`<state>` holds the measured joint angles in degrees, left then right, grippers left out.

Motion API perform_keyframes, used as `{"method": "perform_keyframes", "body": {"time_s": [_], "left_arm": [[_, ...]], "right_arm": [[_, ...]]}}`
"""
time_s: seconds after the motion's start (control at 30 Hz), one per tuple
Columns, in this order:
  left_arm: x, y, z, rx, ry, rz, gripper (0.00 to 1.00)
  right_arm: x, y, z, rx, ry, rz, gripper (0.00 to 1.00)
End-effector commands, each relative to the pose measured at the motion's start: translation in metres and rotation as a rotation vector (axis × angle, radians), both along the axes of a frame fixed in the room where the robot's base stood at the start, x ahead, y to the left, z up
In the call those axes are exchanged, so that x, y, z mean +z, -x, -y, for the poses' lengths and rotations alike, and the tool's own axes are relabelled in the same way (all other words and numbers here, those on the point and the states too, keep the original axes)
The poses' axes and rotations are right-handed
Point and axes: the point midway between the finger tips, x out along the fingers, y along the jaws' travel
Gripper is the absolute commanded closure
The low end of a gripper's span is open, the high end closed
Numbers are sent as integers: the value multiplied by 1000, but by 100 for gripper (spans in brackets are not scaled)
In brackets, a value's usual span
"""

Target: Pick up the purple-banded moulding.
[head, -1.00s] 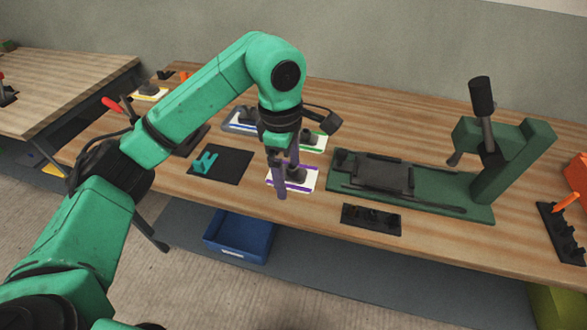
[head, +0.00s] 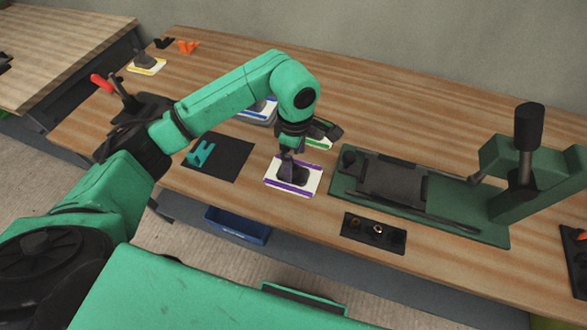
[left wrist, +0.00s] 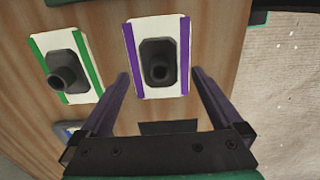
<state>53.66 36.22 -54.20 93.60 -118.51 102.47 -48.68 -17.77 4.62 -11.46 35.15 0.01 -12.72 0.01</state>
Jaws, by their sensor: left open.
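The purple-banded moulding (head: 294,176) is a dark grey hollow piece on a white plate with a purple band along two opposite edges. It lies on the wooden bench near its front edge. In the left wrist view the two purple fingers (left wrist: 160,74) straddle the moulding's line, one to each side. My right gripper is not in view.
A green-banded moulding (left wrist: 65,70) lies beside it, partly hidden by my wrist in the head view. A black mat (head: 228,163) with a teal piece is left. A green press (head: 450,208) stands right, and a black holder (head: 373,233) in front. A blue bin (head: 237,226) hangs below.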

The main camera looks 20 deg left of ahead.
Motion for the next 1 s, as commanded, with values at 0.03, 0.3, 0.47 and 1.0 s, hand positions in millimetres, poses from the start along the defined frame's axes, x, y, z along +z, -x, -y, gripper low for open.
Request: {"method": "perform_keyframes", "body": {"time_s": [0.03,0.3,0.47,1.0], "left_arm": [[-4,1,-2,1,-1,-7,0],[-45,-2,-4,0,1,-1,0],[-45,-2,-5,0,0,0,4],[-42,-3,-4,1,1,2,100]], "right_arm": [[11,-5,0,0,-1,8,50],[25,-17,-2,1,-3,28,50],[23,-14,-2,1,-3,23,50],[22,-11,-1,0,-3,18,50]]}}
